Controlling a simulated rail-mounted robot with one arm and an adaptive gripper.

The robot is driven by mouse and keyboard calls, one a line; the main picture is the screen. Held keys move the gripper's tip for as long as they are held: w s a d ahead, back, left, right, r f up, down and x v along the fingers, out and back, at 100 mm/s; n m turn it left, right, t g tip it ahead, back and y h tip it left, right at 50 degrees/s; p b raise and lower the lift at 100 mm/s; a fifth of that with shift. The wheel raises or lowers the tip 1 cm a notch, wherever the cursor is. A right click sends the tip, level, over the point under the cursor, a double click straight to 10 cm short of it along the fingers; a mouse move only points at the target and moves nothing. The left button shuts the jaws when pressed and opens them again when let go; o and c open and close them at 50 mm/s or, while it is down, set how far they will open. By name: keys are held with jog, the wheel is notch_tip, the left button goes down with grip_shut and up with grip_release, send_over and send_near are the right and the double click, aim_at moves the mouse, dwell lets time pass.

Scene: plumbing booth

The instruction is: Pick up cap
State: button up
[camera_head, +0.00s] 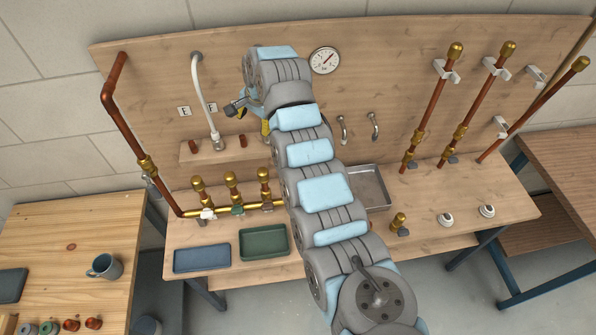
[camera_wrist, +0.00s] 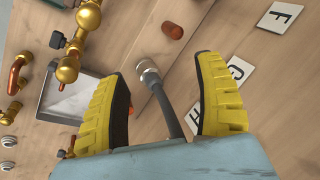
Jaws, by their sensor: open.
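Two small copper caps stand on the wooden shelf in the head view, one left (camera_head: 193,145) and one right (camera_head: 243,140) of the white pipe's foot. The wrist view shows one copper cap (camera_wrist: 172,31), above and beyond my fingers; which of the two it is, I cannot tell for certain. My gripper (camera_wrist: 163,105) is open, with its yellow fingers wide apart. It holds nothing visible. A grey pipe with a metal nut (camera_wrist: 148,70) shows between the fingers. In the head view my gripper (camera_head: 265,130) is mostly hidden behind my arm, near the shelf's right end.
The white bent pipe (camera_head: 207,95) rises from the shelf (camera_head: 180,160). A brass manifold (camera_head: 230,208) runs in front of it. Blue (camera_head: 201,258) and green (camera_head: 263,243) trays lie in front. A metal tray (camera_head: 372,187) sits right of my arm.

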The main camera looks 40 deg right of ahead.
jog(key=s+d+r+g, duration=0.2)
jog(key=s+d+g, duration=0.25)
jog(key=s, duration=0.65)
jog(key=shift+m+t, duration=0.35)
jog(key=shift+m, duration=0.05)
notch_tip(320, 180, down, 12)
jog(key=shift+s+p, duration=0.15)
jog(key=shift+p, duration=0.85)
jog(key=f, duration=0.4)
jog(key=shift+s, duration=0.2)
jog(key=shift+f, duration=0.5)
grip_shut()
